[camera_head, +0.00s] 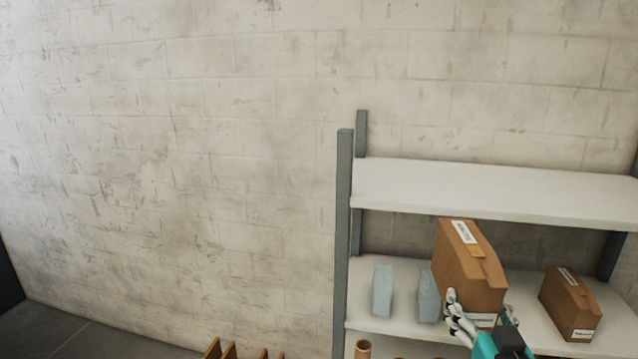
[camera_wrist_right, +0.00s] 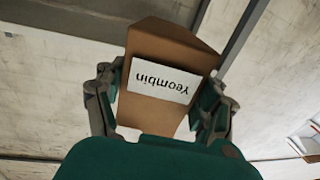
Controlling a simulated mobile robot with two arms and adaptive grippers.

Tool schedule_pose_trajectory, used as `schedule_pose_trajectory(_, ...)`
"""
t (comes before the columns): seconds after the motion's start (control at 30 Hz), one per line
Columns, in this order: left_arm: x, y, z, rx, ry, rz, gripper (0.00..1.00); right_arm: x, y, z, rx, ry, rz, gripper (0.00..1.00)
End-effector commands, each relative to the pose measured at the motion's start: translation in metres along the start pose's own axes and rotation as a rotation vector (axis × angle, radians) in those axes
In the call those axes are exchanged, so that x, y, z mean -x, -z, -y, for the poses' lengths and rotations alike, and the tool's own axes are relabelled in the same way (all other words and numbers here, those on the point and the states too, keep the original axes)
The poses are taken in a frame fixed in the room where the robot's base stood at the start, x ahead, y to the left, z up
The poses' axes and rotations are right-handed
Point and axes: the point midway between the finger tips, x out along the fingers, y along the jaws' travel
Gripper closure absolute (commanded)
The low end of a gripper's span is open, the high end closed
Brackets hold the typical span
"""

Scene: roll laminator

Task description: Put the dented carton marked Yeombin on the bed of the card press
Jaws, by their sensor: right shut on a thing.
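The brown carton (camera_head: 470,265) is held in front of the grey shelf unit, tilted, with a white label and a tan tape strip on its top. In the right wrist view the carton (camera_wrist_right: 150,48) carries a white label reading "Yeombin", upside down. My right gripper (camera_head: 479,318) is shut on its near end; in the wrist view the fingers (camera_wrist_right: 155,98) press on both sides of it. I cannot make out a dent. The card press does not show in either view. My left gripper is not in view.
A second brown carton (camera_head: 570,303) sits on the middle shelf (camera_head: 395,325) at the right. Two pale blue blocks (camera_head: 382,290) stand on the same shelf at the left. The upper shelf (camera_head: 480,185) is empty. Brown dividers (camera_head: 228,350) and a tan cylinder (camera_head: 362,349) show at the bottom edge.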

Motion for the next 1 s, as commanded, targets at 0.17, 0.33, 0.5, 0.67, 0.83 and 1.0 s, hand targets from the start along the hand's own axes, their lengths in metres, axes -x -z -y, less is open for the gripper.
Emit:
schedule_pose_trajectory(0.17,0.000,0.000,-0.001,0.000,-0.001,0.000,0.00,0.042,-0.064,0.036,-0.009,0.052,0.012,0.64)
schedule_pose_trajectory(0.33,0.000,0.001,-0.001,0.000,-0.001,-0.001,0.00,0.073,-0.090,0.057,-0.005,0.083,0.007,0.64)
schedule_pose_trajectory(0.5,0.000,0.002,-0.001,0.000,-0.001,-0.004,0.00,0.092,-0.102,0.066,-0.006,0.098,0.005,0.64)
schedule_pose_trajectory(0.67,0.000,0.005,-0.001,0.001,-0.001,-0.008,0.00,0.122,-0.118,0.064,-0.010,0.100,0.010,0.64)
schedule_pose_trajectory(0.83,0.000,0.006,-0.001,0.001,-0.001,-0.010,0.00,0.153,-0.127,0.060,-0.007,0.099,0.006,0.64)
schedule_pose_trajectory(1.0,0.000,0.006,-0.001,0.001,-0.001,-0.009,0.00,0.167,-0.129,0.059,-0.001,0.100,0.001,0.64)
